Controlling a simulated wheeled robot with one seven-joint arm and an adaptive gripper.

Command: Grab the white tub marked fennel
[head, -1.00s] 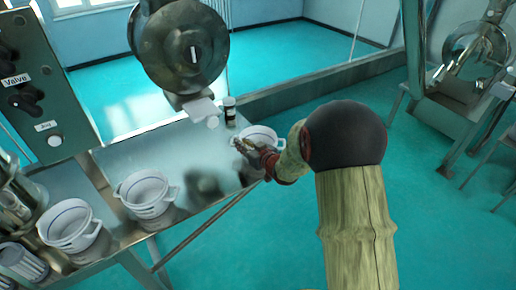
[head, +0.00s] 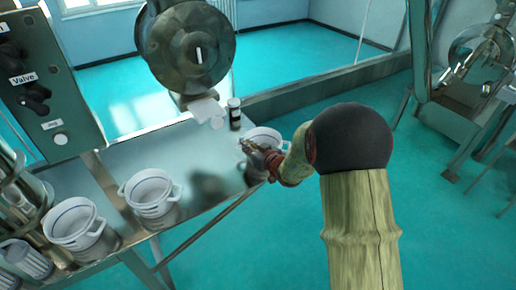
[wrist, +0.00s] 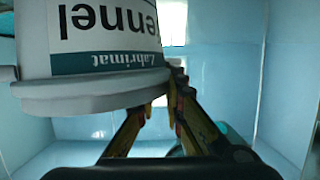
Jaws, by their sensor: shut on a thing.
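The white tub marked fennel (wrist: 105,45) fills the upper left of the wrist view, its green-and-white label appearing upside down. In the head view the tub (head: 266,134) is at the right end of the metal table, partly hidden by my gripper (head: 250,150). In the wrist view my gripper (wrist: 168,85) is shut on the tub's edge at its right side. The rim hides part of the left finger, so the exact contact is hard to see.
Two similar white tubs (head: 152,190) (head: 75,224) stand left on the metal table (head: 120,160). A small dark jar (head: 234,115) stands behind the held tub. Open floor (head: 440,230) lies right.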

